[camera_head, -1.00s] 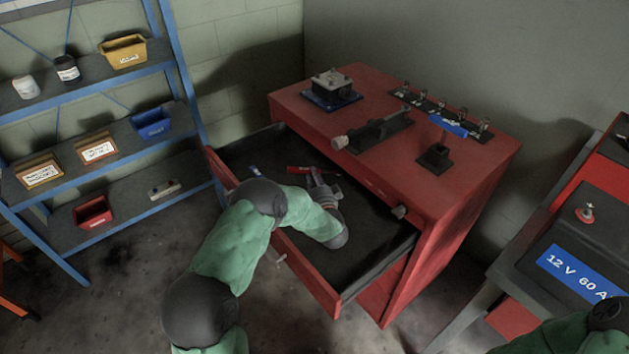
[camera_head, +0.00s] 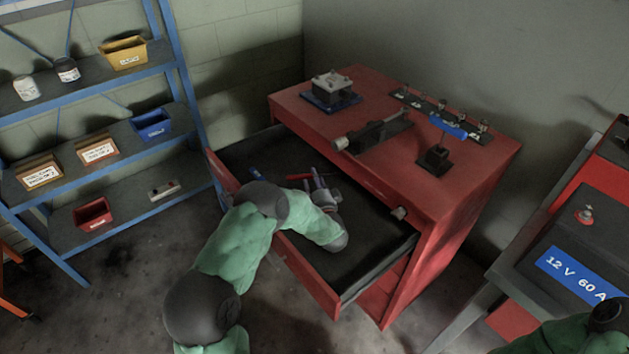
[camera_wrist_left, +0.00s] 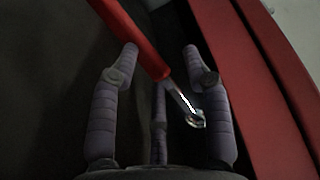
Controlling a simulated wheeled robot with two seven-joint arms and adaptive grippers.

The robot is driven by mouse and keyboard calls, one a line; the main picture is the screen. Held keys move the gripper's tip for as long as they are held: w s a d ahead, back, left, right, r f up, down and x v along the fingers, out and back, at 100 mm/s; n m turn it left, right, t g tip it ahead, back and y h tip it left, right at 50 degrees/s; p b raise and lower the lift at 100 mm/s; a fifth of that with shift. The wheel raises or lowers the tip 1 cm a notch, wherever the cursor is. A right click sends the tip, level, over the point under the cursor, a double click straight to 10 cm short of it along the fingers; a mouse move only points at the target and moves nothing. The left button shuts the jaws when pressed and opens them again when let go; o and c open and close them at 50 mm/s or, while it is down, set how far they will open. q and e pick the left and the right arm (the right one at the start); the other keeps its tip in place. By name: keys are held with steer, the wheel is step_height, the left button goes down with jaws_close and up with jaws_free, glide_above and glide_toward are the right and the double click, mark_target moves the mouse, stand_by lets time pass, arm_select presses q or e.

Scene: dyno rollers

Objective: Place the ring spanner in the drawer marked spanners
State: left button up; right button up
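A red-handled tool with a short bright shank and ring-like end, apparently the ring spanner (camera_wrist_left: 135,40), lies across the space by my left gripper's fingers in the left wrist view. In the head view its red handle (camera_head: 296,177) shows inside the open drawer (camera_head: 372,243). My left gripper (camera_head: 318,181) reaches down into this drawer. In the wrist view its fingers (camera_wrist_left: 160,53) stand well apart, and I see no firm hold on the tool. No marking on the drawer is readable. My right gripper is out of view.
A blue item (camera_head: 255,173) lies in the drawer left of the red handle. The red cabinet top (camera_head: 440,190) carries a vise-like device (camera_head: 372,135) and other fixtures. A blue shelf rack (camera_head: 190,90) with bins stands at left. The drawer's near right part is bare.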

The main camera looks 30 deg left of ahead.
arm_select(q)
steer(key=shift+r, duration=0.15)
steer(key=shift+r, duration=0.25)
steer(key=shift+s+d+r, duration=0.1)
steer(key=shift+r, duration=0.2)
steer(key=p+v, duration=0.2)
steer(key=v, duration=0.3)
steer(key=shift+s+d+p, duration=0.2)
steer(key=shift+d+p, duration=0.05)
steer(key=shift+p, duration=0.05)
steer(key=shift+v, duration=0.75)
